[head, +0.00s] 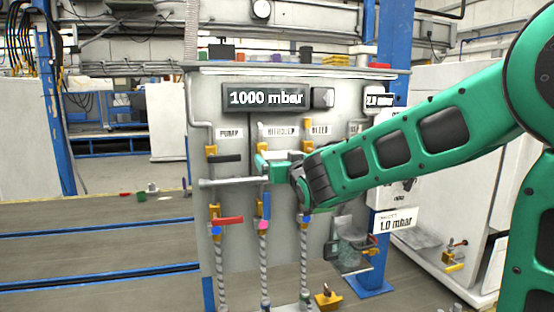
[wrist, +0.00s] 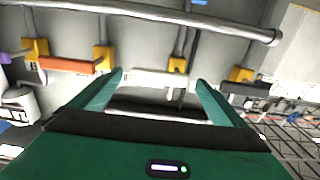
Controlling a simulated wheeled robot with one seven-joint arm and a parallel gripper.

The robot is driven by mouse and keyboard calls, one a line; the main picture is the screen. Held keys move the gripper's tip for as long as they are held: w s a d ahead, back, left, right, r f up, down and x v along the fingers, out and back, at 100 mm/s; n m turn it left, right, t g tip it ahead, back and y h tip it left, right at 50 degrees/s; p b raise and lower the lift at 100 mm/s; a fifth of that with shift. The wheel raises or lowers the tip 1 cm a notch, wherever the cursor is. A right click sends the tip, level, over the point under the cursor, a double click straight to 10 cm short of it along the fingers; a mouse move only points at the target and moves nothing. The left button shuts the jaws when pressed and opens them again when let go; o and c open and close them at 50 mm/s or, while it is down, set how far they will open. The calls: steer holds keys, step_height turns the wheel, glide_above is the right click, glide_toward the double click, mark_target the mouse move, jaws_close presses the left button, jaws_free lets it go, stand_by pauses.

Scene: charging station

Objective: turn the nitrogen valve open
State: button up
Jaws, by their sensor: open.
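The nitrogen valve is under the NITROGEN label (head: 278,131) on the grey panel (head: 330,110). In the wrist view its white lever handle (wrist: 150,76) lies level, reaching sideways from a yellow valve body (wrist: 178,64). My gripper (head: 263,166) is in front of the valve and hides most of it in the head view. In the wrist view, my gripper (wrist: 159,79) is open, with one green finger beyond each end of the white handle. Gaps show between handle and fingers. I cannot tell the depth between them.
A black-handled valve (head: 225,158) stands under PUMP; its handle shows right in the wrist view (wrist: 245,88). An orange handle (wrist: 66,64) is on the other side. A horizontal pipe (head: 225,182) runs below.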

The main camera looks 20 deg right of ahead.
mark_target(278, 156)
steer(key=shift+w, duration=2.1)
steer(key=c, duration=1.5)
steer(key=shift+a, duration=0.1)
